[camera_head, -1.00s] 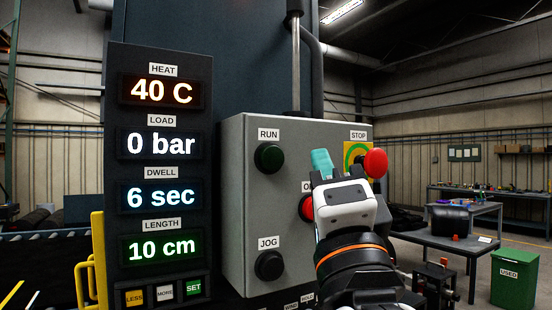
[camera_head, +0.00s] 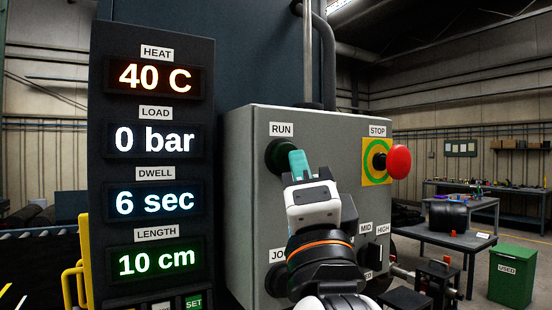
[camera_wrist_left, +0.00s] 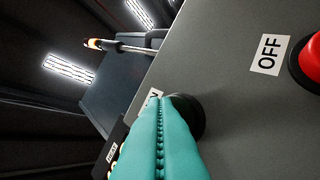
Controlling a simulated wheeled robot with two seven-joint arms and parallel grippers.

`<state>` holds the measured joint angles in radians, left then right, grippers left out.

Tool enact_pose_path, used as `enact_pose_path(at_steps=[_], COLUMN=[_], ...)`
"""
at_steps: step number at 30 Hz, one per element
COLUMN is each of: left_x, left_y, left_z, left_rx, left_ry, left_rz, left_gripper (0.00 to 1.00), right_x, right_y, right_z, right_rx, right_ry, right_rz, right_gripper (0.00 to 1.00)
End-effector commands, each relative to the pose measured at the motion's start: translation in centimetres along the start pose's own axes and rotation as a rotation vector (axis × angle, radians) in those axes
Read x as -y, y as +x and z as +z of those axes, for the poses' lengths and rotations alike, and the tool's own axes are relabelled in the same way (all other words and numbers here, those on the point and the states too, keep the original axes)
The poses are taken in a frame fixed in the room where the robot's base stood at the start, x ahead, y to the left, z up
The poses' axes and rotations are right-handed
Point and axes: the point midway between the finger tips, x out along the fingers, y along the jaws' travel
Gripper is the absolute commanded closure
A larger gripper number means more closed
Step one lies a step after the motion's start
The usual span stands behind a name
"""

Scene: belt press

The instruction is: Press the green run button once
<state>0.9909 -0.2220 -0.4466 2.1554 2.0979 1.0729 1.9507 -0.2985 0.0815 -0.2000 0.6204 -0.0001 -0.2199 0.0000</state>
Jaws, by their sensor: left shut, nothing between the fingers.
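The green run button (camera_head: 279,156) is a dark green round knob under the RUN label on the grey control box (camera_head: 240,200). My left gripper (camera_head: 299,163) is shut and empty, its teal fingertips in front of the button's right side in the head view. In the left wrist view the shut fingers (camera_wrist_left: 160,135) overlap the dark button (camera_wrist_left: 188,115) and hide part of it. I cannot tell whether they touch it. My right gripper is not in view.
The red stop button (camera_head: 398,162) sits on a yellow plate at the box's right. A red OFF button (camera_wrist_left: 312,60) shows in the left wrist view. The JOG button (camera_head: 277,280) is below, partly covered by my left arm. The display panel (camera_head: 105,190) stands at left.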

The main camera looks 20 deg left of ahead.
Motion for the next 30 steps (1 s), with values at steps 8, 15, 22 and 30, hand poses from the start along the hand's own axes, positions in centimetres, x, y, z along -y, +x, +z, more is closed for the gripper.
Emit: enact_pose_path(at_steps=[8,15,22,30], left_x=[0.0,0.0,0.0,0.0], left_y=[0.0,0.0,0.0,0.0], left_z=[0.1,0.0,0.0,0.0], left_rx=[0.0,0.0,0.0,0.0], left_ry=[0.001,0.001,0.001,0.001], left_rz=[0.0,0.0,0.0,0.0], left_gripper=[1.0,1.0,1.0,1.0], right_x=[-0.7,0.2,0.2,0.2], right_y=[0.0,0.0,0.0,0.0], right_z=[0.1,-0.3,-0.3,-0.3], right_rx=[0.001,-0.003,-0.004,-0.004], right_ry=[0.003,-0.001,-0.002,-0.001], right_rz=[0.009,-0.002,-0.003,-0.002], right_gripper=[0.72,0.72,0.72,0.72])
